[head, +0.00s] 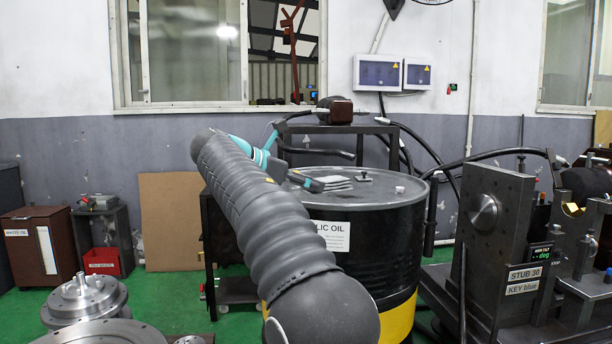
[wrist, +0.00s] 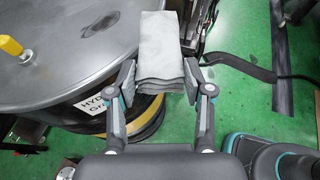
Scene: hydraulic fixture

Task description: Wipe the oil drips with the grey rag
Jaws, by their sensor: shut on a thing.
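My gripper (wrist: 158,82) is shut on the grey rag (wrist: 161,40), a folded stack of cloth between its two fingers in the wrist view. In the head view, the rag (head: 336,184) shows at the end of my gripper (head: 308,181), over the top of the black oil drum (head: 385,235). In the wrist view, the rag is at the right edge of the drum lid (wrist: 60,60). A dark patch (wrist: 99,24), possibly oil, is on the lid left of the rag. My arm hides the drum's left side in the head view.
A yellow-topped fitting (wrist: 11,46) stands up from the lid. A black hose (wrist: 245,68) runs right of the rag. A dark stand (head: 335,130) is behind the drum, and the STUB 30 fixture (head: 490,230) is on the right. Green floor (head: 180,300) is open at left.

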